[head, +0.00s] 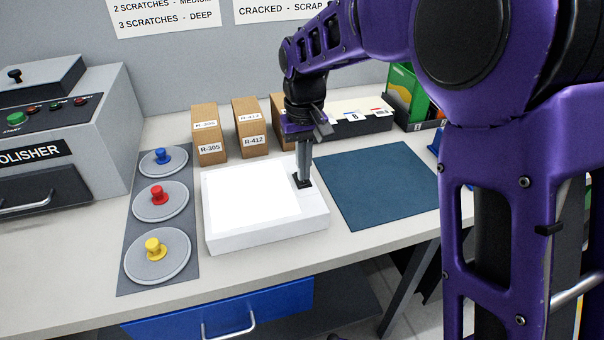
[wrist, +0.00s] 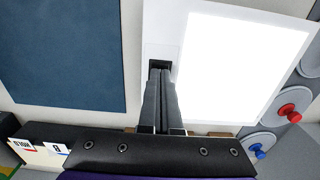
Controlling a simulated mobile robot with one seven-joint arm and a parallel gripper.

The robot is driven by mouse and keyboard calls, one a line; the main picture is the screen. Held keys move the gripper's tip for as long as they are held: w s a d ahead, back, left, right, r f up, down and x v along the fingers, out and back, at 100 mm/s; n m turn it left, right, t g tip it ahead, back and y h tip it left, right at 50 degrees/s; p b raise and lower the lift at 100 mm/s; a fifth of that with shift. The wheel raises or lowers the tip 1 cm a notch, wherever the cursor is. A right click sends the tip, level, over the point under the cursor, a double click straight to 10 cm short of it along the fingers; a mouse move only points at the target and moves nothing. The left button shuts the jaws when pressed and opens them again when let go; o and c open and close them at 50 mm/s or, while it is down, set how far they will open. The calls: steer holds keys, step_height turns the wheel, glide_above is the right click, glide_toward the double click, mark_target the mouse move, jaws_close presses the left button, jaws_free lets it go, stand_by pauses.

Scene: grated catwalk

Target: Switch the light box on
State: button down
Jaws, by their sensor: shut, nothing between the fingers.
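The light box (head: 262,231) is a low white box on the bench, with a bright white panel (head: 250,196) on its top. The panel also looks bright white in the wrist view (wrist: 240,68). A small black switch (head: 308,184) sits on the box's right strip; it also shows in the wrist view (wrist: 160,64), partly hidden by the fingertips. My gripper (head: 303,180) is shut and empty, pointing down with its fingertips at the switch. In the wrist view my gripper (wrist: 160,75) covers the switch's lower part. I cannot tell whether the tips touch it.
Left of the box, lidded discs with blue, red (head: 158,195) and yellow knobs lie on a grey mat, beside the polisher (head: 60,140). Cardboard boxes (head: 209,135) and a card tray (head: 350,127) stand behind. A blue mat (head: 375,185) lies clear at right.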

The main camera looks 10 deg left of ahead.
mark_target(305, 182)
step_height(305, 182, up, 6)
steer(key=p, duration=0.4)
steer(key=shift+p, duration=0.4)
steer(key=shift+d, duration=0.1)
